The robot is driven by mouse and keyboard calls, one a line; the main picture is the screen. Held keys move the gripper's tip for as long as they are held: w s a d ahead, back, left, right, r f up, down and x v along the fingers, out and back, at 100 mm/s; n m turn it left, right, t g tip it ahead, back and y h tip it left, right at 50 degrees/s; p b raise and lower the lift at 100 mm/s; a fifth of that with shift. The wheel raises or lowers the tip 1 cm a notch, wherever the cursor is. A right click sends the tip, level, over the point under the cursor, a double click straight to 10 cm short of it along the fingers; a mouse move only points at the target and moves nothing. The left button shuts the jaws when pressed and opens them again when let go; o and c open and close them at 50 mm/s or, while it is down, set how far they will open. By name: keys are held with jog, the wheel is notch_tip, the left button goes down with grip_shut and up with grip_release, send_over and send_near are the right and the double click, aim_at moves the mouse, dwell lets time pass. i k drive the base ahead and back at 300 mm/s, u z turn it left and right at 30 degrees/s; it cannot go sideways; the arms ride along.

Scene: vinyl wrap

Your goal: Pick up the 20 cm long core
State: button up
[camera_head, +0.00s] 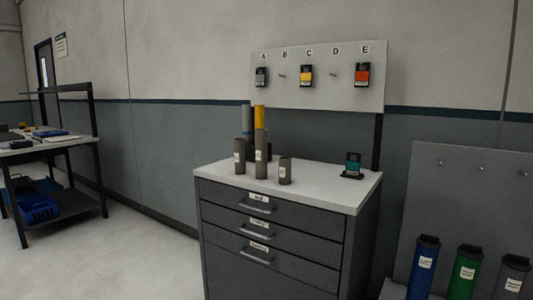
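Three grey-brown cylindrical cores with small white labels stand upright on the cabinet top. The tallest core (261,164) is in the middle, a medium core (240,164) is on its left, and the shortest core (285,175) is on its right. The label print is too small to read, so I cannot tell which core is 20 cm long. My gripper is not in view.
The cores stand on a grey drawer cabinet (330,187). A grey roll (246,120) and a yellow roll (260,117) rise behind them. A teal device (353,163) sits right. A lettered board (345,95) hangs above. Blue (423,275) and green (465,275) tubes stand right.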

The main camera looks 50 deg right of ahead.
aim_at(261, 134)
jog(key=z, duration=0.45)
jog(key=i, duration=1.55)
jog(key=u, duration=0.15)
jog(key=k, duration=0.5)
jog(key=z, duration=0.15)
jog(key=k, duration=0.3)
jog(key=u, duration=0.25)
jog(key=i, duration=0.8)
jog(key=z, duration=0.05)
